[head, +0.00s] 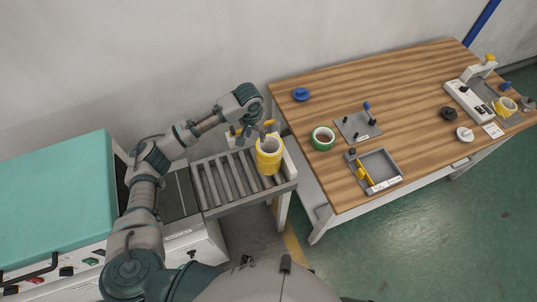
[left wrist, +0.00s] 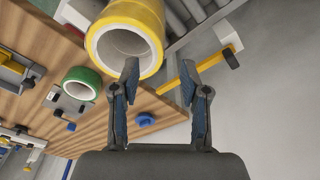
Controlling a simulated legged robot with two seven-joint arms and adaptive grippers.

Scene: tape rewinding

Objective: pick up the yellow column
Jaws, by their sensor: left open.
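The yellow column (head: 269,161) is a thick yellow cylinder with a pale, hollow core. It stands at the right end of the roller conveyor (head: 223,180) in the head view, and its open end and yellow side (left wrist: 143,12) fill the upper middle of the left wrist view. My left gripper (head: 264,131) is just behind the column in the head view, partly hidden by it. In the left wrist view its two fingers (left wrist: 158,76) are spread and empty. One fingertip overlaps the column's rim; contact cannot be told. My right gripper is not in view.
A yellow-and-white bracket (left wrist: 214,59) is beside the conveyor end. The wooden table (head: 400,90) to the right holds a green tape roll (head: 322,138), a blue disc (head: 301,94), a grey tray (head: 385,165) and a white device (head: 468,102). A teal-topped cabinet (head: 60,200) stands left.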

